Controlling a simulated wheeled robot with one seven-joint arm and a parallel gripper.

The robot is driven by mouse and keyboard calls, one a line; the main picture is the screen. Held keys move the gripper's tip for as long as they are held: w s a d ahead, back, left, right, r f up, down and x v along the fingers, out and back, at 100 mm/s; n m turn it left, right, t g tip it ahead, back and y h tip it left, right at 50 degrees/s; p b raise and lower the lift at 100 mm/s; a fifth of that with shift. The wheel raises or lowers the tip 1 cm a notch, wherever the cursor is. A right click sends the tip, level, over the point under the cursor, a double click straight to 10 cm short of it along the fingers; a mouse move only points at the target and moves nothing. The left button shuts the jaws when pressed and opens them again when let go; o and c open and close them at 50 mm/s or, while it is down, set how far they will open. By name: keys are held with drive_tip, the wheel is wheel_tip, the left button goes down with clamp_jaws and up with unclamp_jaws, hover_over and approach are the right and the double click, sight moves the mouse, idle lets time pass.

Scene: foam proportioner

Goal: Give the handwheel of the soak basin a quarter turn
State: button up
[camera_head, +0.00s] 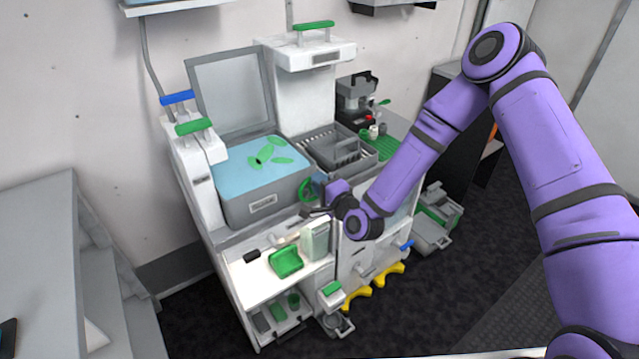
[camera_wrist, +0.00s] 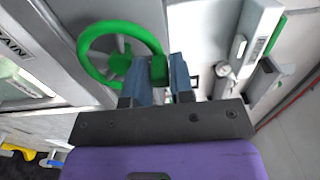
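The soak basin (camera_head: 240,213) is a grey tub with blue liquid and green leaf-like pieces in it, on the left of the unit. Its green handwheel (camera_head: 304,190) sits at the basin's right end, partly hidden by my gripper (camera_head: 318,186). In the wrist view the handwheel (camera_wrist: 90,45) shows as a green ring with a hub, and the blue fingers of my gripper (camera_wrist: 161,75) stand on either side of a green part at its right edge. The fingers appear closed against that part, with no clear gap.
A small gauge (camera_wrist: 223,70) and a grey housing are close on the right in the wrist view.

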sight(301, 196)
clamp_jaws()
drive_tip(key=shift+s, duration=0.1)
drive_tip(key=n, duration=0.1)
drive_tip(key=a+n, duration=0.1)
drive_tip(key=n, duration=0.1)
drive_tip(key=s+n, duration=0.1)
drive_tip(key=n, duration=0.1)
drive_tip(key=shift+a+f, duration=0.25)
drive_tip(key=shift+a, duration=0.1)
drive_tip(key=n, duration=0.4)
drive_tip(key=shift+s+a+f, duration=0.3)
drive_tip(key=shift+a+f, duration=0.1)
drive_tip(key=n, duration=0.1)
drive_tip(key=f+n, duration=0.1)
drive_tip(key=n, duration=0.1)
drive_tip(key=a+n, duration=0.1)
drive_tip(key=n, duration=0.1)
drive_tip(key=shift+s+f, duration=0.3)
drive_tip(key=shift+f, duration=0.05)
drive_tip(key=shift+f+n, duration=0.35)
drive_tip(key=shift+n, duration=0.65)
drive_tip(key=shift+f+n, duration=0.3)
drive_tip(key=shift+n, duration=0.7)
